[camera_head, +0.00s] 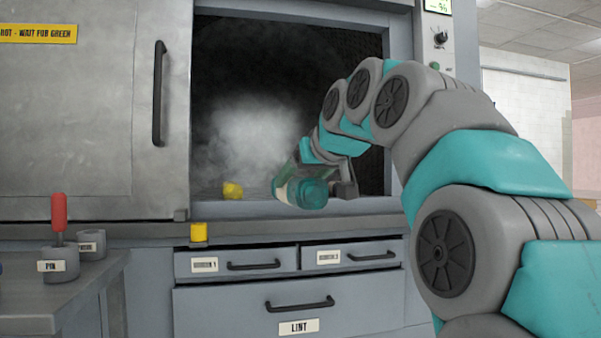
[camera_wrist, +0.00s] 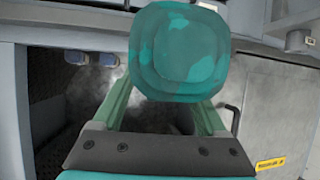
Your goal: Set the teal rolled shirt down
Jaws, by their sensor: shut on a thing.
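The teal rolled shirt (camera_head: 313,193) is a rounded teal bundle held at the mouth of the washer chamber. My gripper (camera_head: 302,188) is shut on it, with a finger on either side. In the wrist view the shirt (camera_wrist: 180,50) fills the space between and beyond the two green fingers of my gripper (camera_wrist: 170,90). In the head view the shirt appears near the front sill (camera_head: 250,208) of the opening. I cannot tell whether it touches any surface.
The chamber (camera_head: 250,110) is open and hazy inside. A yellow lump (camera_head: 232,191) lies at its floor, left of the shirt. A yellow block (camera_head: 198,232) sits on the front ledge. A sliding door (camera_head: 90,110) covers the left. A side table (camera_head: 45,290) holds pots and a red-handled tool (camera_head: 59,212).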

